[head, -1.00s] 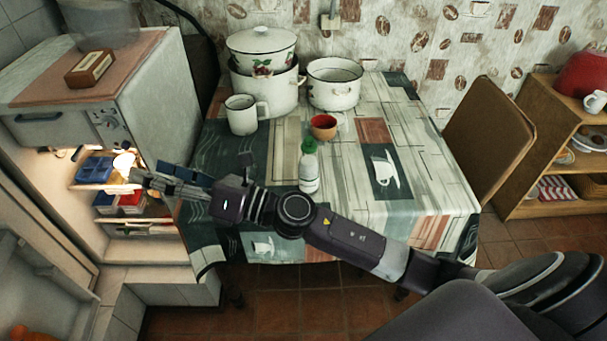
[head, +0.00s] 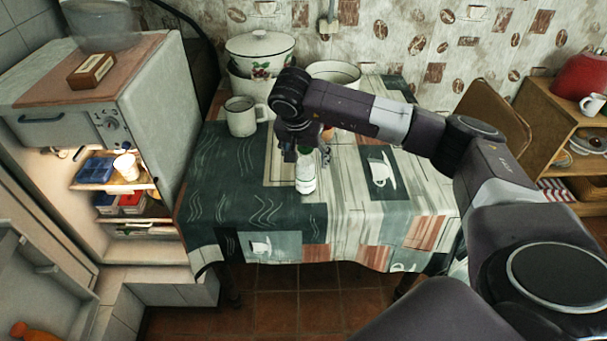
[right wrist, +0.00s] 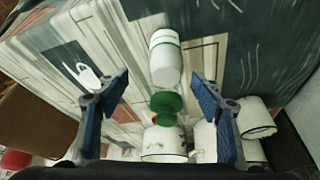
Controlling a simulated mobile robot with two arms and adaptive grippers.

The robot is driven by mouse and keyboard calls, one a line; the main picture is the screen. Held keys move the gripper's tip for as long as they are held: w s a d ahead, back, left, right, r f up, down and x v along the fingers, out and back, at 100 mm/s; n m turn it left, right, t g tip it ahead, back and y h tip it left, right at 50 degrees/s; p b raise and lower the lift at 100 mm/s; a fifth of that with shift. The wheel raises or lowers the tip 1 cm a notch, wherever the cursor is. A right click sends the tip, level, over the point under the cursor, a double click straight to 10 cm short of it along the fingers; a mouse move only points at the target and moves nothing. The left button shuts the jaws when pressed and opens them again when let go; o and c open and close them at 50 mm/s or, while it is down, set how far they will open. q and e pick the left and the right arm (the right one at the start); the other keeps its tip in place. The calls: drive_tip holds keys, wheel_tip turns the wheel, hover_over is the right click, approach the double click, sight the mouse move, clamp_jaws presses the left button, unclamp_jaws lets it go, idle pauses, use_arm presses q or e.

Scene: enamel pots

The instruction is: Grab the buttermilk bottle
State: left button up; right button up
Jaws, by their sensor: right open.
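The buttermilk bottle (head: 305,178) is white with a green cap and stands upright on the table. In the right wrist view the bottle (right wrist: 165,62) shows with its green cap (right wrist: 167,103) between the two blue fingers. My right gripper (head: 306,150) is at the height of the bottle's cap, from above and behind it. In the right wrist view the right gripper (right wrist: 160,88) is open, with one finger on each side of the bottle and space on both sides. My left gripper is not in view.
A white mug (head: 240,118), a lidded pot (head: 260,47) and an open pot (head: 334,72) stand at the back of the table. The reddish bowl is mostly hidden behind my right arm. The tablecloth (head: 225,190) left of the bottle is clear. A chair (head: 490,112) stands at the right.

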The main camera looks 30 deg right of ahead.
sight(305, 168)
drive_tip(key=x, duration=0.2)
drive_tip(key=p+x, duration=0.1)
drive_tip(key=x, duration=0.2)
drive_tip(key=a+x, duration=0.1)
drive_tip(key=x, duration=0.1)
drive_tip(key=shift+w+d+f+p, duration=0.15)
drive_tip(key=shift+w+f+p, duration=0.1)
drive_tip(key=shift+w+p, duration=0.1)
drive_tip(key=c, duration=1.5)
drive_tip(key=shift+r, duration=0.1)
clamp_jaws()
